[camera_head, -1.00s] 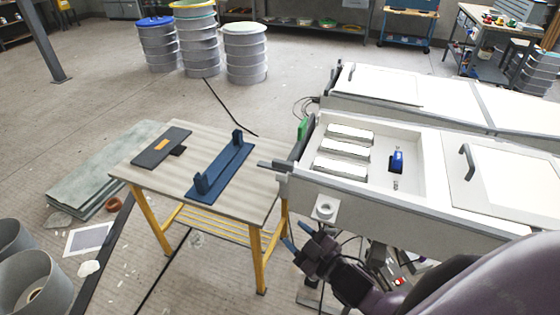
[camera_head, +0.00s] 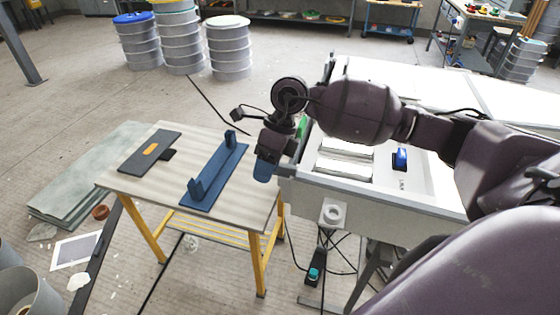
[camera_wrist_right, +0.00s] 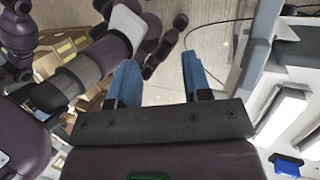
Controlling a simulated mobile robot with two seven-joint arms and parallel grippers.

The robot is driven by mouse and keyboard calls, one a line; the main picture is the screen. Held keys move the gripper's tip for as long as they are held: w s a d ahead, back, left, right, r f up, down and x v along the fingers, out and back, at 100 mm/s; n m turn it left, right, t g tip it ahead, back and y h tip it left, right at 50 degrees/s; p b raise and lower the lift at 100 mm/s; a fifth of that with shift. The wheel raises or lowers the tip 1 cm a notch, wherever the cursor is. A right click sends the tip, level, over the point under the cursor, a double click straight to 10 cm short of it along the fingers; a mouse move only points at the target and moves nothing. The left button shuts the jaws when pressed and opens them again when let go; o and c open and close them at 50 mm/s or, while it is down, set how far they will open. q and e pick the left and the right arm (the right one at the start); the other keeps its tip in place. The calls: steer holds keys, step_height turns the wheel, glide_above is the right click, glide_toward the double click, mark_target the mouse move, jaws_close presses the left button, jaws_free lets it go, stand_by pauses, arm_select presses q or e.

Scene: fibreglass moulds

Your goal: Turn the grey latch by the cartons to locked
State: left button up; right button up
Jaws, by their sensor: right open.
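My right gripper (camera_head: 265,172) is in front of the left end of the white bench, by the near table's right edge. In the right wrist view its two blue fingers (camera_wrist_right: 160,80) are apart with nothing between them. A grey lever at the bench's left end, clear in the earlier head view, is now mostly hidden behind the gripper. I cannot tell whether it is the task's latch or how it is set. A blue latch (camera_head: 400,158) sits inside the bench's recess, also in the right wrist view (camera_wrist_right: 286,165). Brown cartons (camera_wrist_right: 65,50) show at the wrist view's left.
White bars (camera_head: 345,148) lie in the bench's recess. A wooden table (camera_head: 130,182) with yellow legs carries a blue bracket (camera_head: 218,172) and a dark plate (camera_head: 150,150). Grey drums (camera_head: 230,55) stand behind. Open floor lies between the drums and table.

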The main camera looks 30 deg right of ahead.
mark_target(286, 165)
steer(key=w+d+r+t+h, duration=0.1)
steer(key=w+d+r+h, duration=0.35)
steer(key=d, duration=0.35)
steer(key=f, duration=1.1)
steer(key=shift+s+a, duration=0.2)
steer(key=shift+s, duration=0.15)
steer(key=shift+r, duration=0.1)
jaws_close()
